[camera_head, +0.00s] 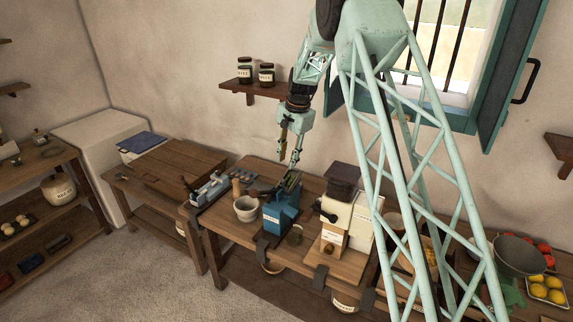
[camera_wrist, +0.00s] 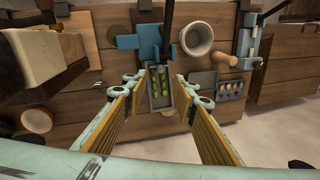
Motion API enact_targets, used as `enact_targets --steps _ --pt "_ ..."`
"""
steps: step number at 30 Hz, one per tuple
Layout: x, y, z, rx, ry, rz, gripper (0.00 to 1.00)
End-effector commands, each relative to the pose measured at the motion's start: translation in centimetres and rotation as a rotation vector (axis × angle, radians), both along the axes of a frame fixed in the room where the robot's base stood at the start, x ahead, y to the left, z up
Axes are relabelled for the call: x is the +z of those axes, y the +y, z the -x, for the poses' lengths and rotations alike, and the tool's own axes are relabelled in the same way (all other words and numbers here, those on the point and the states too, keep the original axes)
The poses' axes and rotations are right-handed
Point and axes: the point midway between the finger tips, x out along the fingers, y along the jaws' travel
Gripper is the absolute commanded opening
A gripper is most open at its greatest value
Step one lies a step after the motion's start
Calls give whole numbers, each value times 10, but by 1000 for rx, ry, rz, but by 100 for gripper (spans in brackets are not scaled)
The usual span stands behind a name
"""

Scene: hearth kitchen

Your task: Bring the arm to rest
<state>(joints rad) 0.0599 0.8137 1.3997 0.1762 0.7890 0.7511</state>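My gripper (camera_head: 290,156) hangs from the arm above the middle workbench (camera_head: 232,225), fingers pointing down. Its two fingers are spread apart with nothing between them. In the wrist view my gripper (camera_wrist: 158,84) is also open, its yellow-lined fingers on either side of a grey trough holding several green pieces (camera_wrist: 156,88). The trough joins a blue device (camera_head: 280,216), which stands below the fingers in the head view. The fingertips look apart from it, though the exact height is hard to tell.
A pale mortar (camera_head: 246,208) and a blue-grey tool (camera_head: 208,190) stand left of the blue device. A cream machine with a dark top (camera_head: 338,222) stands right. A wall shelf with jars (camera_head: 252,87) is behind the gripper. A window shutter (camera_head: 510,75) opens at right.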

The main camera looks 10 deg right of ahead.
Motion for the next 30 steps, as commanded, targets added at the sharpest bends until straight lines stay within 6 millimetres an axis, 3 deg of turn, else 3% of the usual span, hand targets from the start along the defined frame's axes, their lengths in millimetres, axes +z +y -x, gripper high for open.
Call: enact_targets --steps 17,23,30 --pt "5 0 1 1 -1 1 26" --pt "17 1 9 18 -8 5 26" --pt "46 3 33 61 -20 19 26"
